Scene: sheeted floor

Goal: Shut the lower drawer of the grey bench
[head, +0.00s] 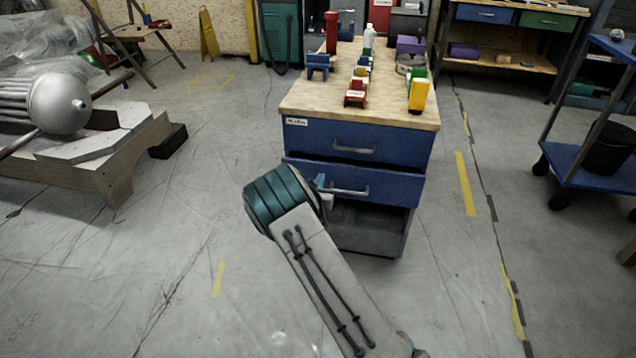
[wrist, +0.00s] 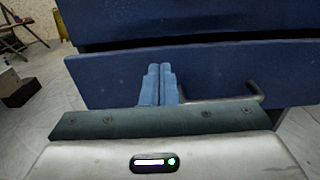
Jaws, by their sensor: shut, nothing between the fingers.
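The grey bench (head: 404,230) stands ahead with a wooden top and two blue drawer fronts. Its lower drawer (head: 397,189) sticks out past the upper drawer (head: 308,139), so it stands partly open. The lower drawer's bar handle (head: 350,191) is in the middle of its front. My gripper (head: 322,182) is at the left part of that front, left of the handle. In the wrist view my gripper (wrist: 159,68) is shut and empty, with its light-blue fingers pointing at the lower drawer front (wrist: 215,75). I cannot tell whether the fingertips touch it.
The bench top (head: 320,108) carries several small coloured items and bottles. A blue trolley (head: 590,165) with a black bucket stands at the right. A wooden platform (head: 120,160) with a metal vessel is at the left. The floor around the bench is clear.

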